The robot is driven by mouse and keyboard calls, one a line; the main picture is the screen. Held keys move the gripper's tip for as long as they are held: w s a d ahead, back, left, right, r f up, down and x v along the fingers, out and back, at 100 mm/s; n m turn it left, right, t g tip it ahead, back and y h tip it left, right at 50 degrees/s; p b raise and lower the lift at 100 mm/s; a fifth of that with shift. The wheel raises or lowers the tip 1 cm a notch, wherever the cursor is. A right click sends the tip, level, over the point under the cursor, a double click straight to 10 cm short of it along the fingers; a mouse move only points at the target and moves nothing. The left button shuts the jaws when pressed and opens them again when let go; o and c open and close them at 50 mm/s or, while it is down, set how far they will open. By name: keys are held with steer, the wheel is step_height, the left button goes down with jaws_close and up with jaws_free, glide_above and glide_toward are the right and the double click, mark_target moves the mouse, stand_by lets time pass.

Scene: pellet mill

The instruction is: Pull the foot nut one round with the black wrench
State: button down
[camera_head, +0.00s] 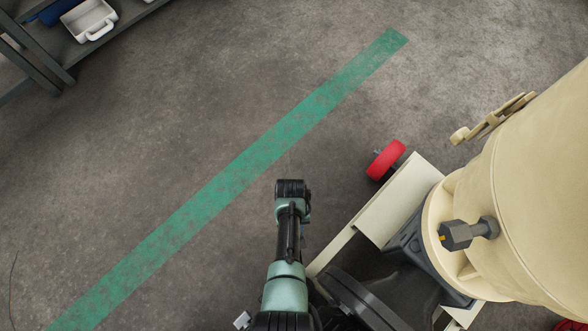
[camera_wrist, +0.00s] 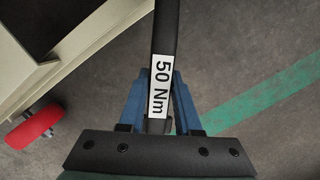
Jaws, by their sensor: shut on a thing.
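The black wrench (camera_wrist: 166,35) shows in the wrist view as a dark straight handle with a white "50 Nm" label. My gripper (camera_wrist: 161,78) has its blue fingers shut on this handle around the label. The wrench runs out of the top of the wrist view, so its far end is hidden. In the head view my arm's end hides the gripper fingers, and the wrench cannot be made out. No foot nut can be made out for sure. A dark grey hex-headed part (camera_head: 458,236) with an orange mark sticks out of the cream machine.
The cream pellet mill (camera_head: 545,190) stands at the right on a cream frame (camera_head: 400,200). A red wheel (camera_head: 386,160) is beside the frame and a red wheel (camera_wrist: 34,127) shows in the wrist view. A shelf (camera_head: 50,50) is at top left. Floor around the green stripe (camera_head: 240,175) is clear.

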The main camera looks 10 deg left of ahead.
steer(key=shift+s+a, duration=0.15)
steer(key=shift+s, duration=0.1)
steer(key=shift+a+n, duration=0.2)
steer(key=shift+n, duration=0.1)
steer(key=shift+s+a, duration=0.1)
steer(key=shift+a, duration=0.1)
steer(key=c, duration=1.3)
jaws_free()
jaws_close()
steer(key=shift+w, duration=0.25)
steer(key=shift+s+r+p, duration=0.15)
steer(key=shift+r+p, duration=0.4)
steer(key=shift+p, duration=0.2)
steer(key=shift+r+p, duration=0.35)
stand_by(0.7)
